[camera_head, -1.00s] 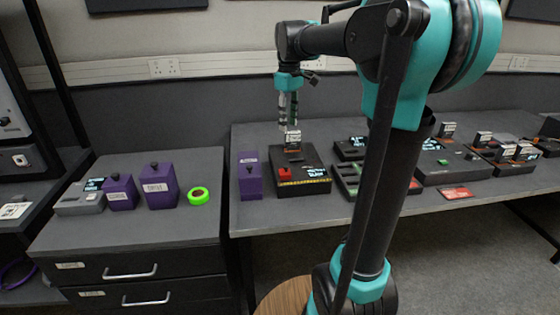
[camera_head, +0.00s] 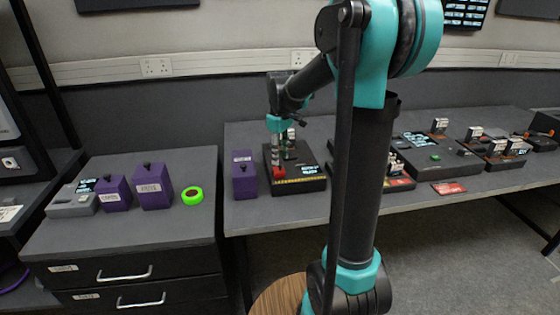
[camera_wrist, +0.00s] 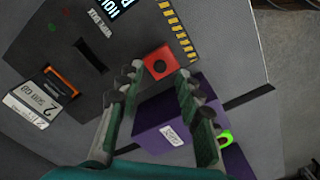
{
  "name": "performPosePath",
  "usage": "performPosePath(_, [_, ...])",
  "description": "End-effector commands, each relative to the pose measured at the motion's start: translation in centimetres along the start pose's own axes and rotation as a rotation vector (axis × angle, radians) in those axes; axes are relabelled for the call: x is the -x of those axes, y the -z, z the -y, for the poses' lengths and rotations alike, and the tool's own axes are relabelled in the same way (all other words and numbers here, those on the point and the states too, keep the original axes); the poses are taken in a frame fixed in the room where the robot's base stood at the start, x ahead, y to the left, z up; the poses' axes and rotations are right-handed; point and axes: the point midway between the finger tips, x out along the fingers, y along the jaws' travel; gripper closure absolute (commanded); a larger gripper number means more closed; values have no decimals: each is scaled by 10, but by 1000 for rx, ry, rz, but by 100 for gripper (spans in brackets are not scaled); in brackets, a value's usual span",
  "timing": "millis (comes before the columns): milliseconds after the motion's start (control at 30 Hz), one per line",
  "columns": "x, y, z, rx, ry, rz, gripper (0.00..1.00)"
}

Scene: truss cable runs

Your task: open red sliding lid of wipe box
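A black box (camera_head: 300,187) with a yellow-striped front edge stands on the right-hand table. A small red block (camera_head: 279,172) with a dark round spot sits at its front left corner. It also shows in the wrist view (camera_wrist: 159,62). I cannot tell for sure whether this red block is the wipe box's lid. My gripper (camera_head: 280,161) is low over the black box, right by the red block. In the wrist view my gripper (camera_wrist: 157,78) has its fingers apart, with the red block just beyond and between the fingertips. I see no clear contact.
A purple box (camera_head: 244,179) stands close left of the black box. A labelled card (camera_wrist: 42,101) stands in a slot of the black box. Several dark devices are to the right. A drawer cabinet (camera_head: 130,235) at left holds purple boxes and a green tape roll (camera_head: 192,195).

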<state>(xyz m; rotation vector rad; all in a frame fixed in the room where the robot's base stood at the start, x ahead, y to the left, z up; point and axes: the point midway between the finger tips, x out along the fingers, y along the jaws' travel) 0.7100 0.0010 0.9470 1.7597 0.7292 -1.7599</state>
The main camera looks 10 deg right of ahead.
Motion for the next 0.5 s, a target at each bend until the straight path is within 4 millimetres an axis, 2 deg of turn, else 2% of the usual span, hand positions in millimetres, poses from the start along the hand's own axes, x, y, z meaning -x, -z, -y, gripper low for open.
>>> performPosePath(200, [-21, 0, 0, 0, 0, 0, 64])
performPosePath(500, [-25, 0, 0, 0, 0, 0, 64])
